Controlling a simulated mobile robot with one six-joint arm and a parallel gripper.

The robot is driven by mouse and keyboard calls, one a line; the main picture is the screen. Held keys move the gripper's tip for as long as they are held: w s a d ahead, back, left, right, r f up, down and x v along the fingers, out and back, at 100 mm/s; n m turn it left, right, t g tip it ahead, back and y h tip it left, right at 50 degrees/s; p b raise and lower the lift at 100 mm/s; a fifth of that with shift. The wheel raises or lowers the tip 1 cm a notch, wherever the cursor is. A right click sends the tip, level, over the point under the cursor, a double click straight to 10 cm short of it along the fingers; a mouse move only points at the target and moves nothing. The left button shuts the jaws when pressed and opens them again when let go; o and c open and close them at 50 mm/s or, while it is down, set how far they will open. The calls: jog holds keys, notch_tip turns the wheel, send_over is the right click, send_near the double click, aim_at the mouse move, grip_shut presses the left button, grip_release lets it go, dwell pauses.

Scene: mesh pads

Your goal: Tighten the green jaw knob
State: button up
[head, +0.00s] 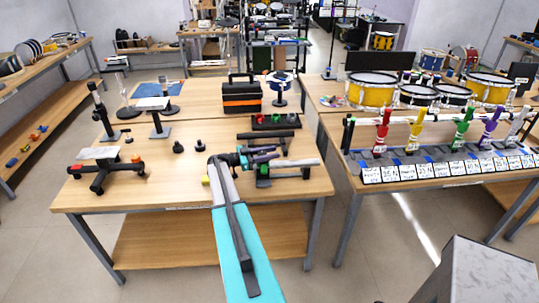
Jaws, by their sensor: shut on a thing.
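A dark stand with a pale bar (300,162) lies at the right of the near wooden table in the head view. The green jaw knob (264,170) shows as a small green patch on its dark body, close below my gripper. My gripper (272,154), with dark and purple parts, reaches in from the left at the end of my arm. Its jaws are shut on the green knob, as far as the small view shows. The fingertips and the exact contact are partly hidden.
Dark bars (265,135) and a dark tray (273,121) lie just behind. Two small black knobs (178,147) stand left of my arm. A black stand with orange ends (100,172) is at the left. An orange-black toolbox (242,96) stands at the back.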

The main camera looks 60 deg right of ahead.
jog(key=shift+s+a+f+m+g+y+b, duration=0.1)
jog(key=shift+s+m+g+y+b, duration=0.15)
jog(key=shift+m+g+y, duration=0.3)
jog(key=shift+s+a+m+g+y+b, duration=0.1)
jog(key=shift+s+m+g+y+b, duration=0.1)
jog(key=shift+m+g+y, duration=0.3)
jog(key=shift+y, duration=0.25)
jog(key=o, duration=1.1)
jog(key=shift+s, duration=0.1)
jog(key=shift+c, duration=0.2)
jog(key=shift+w, duration=0.25)
jog(key=shift+w+a, duration=0.3)
jog(key=shift+w, duration=0.1)
jog(key=b+v, duration=0.4)
jog(key=v, duration=0.8)
jog(key=shift+w+a+b, duration=0.25)
jog(key=shift+a+b, duration=0.05)
jog(key=shift+b, duration=0.05)
